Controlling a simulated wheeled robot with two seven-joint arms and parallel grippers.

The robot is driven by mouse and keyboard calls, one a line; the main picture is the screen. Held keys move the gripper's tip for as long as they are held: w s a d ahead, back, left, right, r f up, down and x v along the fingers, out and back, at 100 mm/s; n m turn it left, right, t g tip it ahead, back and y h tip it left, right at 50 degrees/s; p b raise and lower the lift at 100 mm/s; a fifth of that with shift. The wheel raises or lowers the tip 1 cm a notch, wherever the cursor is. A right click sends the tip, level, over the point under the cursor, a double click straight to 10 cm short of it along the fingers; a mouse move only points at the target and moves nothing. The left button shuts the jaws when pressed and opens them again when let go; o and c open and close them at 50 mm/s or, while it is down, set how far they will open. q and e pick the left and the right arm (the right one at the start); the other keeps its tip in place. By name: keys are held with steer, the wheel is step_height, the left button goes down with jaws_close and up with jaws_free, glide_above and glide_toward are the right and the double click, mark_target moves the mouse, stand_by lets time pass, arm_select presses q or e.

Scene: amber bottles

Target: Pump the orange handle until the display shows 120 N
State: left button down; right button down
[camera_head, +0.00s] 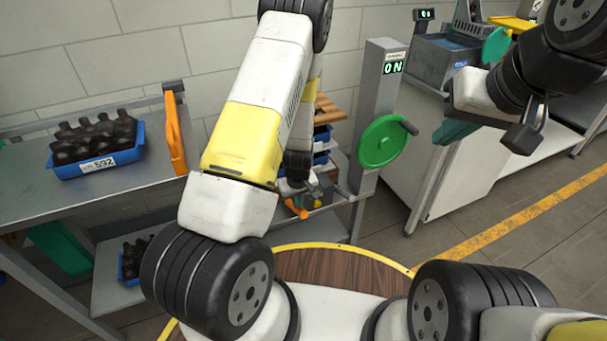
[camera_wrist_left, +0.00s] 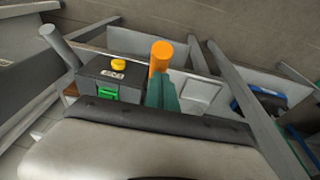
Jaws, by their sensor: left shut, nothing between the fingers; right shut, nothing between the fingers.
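The display (camera_head: 393,67) on a grey post reads 0 N. In the left wrist view the orange handle (camera_wrist_left: 160,57) stands up just beyond the teal fingertips of my left gripper (camera_wrist_left: 163,94), which is shut and empty. I cannot tell whether they touch. In the head view a small orange part (camera_head: 297,208), likely this handle, shows low beside the end of my left arm, which hides much of that spot. My right gripper (camera_head: 454,131) is shut and empty, raised at the right, well away from the handle.
A green wheel (camera_head: 383,141) with a black knob is on the post. A blue crate of amber bottles (camera_head: 97,163) and an upright orange bracket (camera_head: 174,130) are at the left table. A white cabinet stands right.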

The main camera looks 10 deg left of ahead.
arm_select(q)
steer(key=s+d+f, duration=0.2)
steer(key=s+f, duration=0.2)
steer(key=f, duration=0.4)
steer(key=shift+d+f, duration=0.15)
steer(key=shift+d, duration=0.15)
steer(key=shift+s, duration=0.1)
stand_by(0.4)
